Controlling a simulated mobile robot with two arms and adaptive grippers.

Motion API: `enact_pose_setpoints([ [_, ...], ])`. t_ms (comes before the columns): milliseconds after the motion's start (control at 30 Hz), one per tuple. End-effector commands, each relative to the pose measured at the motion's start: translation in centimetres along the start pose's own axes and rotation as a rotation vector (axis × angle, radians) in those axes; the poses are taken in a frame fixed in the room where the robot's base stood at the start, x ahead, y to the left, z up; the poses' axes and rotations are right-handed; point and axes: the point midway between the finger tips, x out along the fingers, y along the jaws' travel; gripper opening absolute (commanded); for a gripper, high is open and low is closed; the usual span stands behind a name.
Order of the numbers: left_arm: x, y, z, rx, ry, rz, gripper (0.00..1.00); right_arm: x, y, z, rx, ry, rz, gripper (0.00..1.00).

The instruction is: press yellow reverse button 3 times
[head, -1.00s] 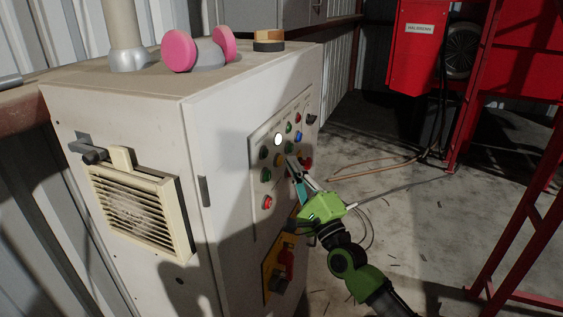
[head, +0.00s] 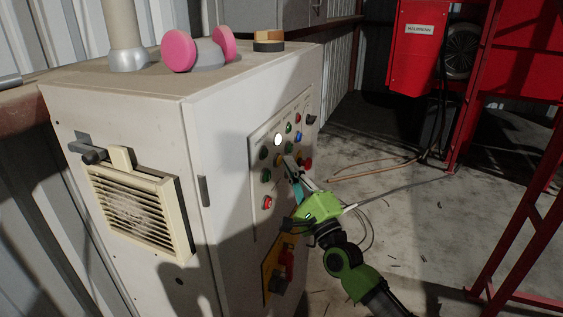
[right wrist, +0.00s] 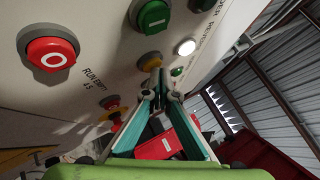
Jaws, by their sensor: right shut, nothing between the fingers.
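The control panel (head: 262,220) on the pale cabinet door carries several coloured buttons. The yellow button (head: 279,159) sits near its middle, left of my right gripper's tips. My right gripper (head: 290,163) is shut and empty, its fingers pointing at the panel. In the right wrist view, the yellow button (right wrist: 150,61) is just beyond the closed fingertips (right wrist: 153,88). I cannot tell whether the tips touch it. A lit white button (right wrist: 186,47) is beside it, also seen in the head view (head: 278,140). My left gripper is not in view.
Green buttons (right wrist: 153,16) and a red button (right wrist: 50,53) are close around the tips. A yellow plate with a red switch (head: 288,262) is low on the door. Pink-filtered respirator (head: 179,51) lies on top. The floor at right is mostly clear, with cables.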

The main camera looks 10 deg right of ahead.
Motion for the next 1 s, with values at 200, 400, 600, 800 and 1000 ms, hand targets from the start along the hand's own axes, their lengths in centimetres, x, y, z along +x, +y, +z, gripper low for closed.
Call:
enact_pose_setpoints([
  [200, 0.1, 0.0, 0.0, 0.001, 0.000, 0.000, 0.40, 0.2, 0.1, 0.2, 0.000, -0.001, 0.000, 0.00],
  [400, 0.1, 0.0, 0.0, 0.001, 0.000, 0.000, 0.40, 0.3, 0.2, 0.2, 0.000, -0.001, 0.000, 0.00],
  [600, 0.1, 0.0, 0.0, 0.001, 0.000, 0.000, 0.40, 0.2, 0.1, 0.2, 0.000, -0.001, 0.000, 0.00],
  [800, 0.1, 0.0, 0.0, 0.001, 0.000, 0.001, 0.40, -0.4, -0.2, -0.1, 0.001, -0.002, 0.000, 0.00],
  [1000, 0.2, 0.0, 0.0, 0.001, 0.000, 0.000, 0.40, -1.0, -0.7, -0.6, 0.001, -0.001, 0.000, 0.00],
])
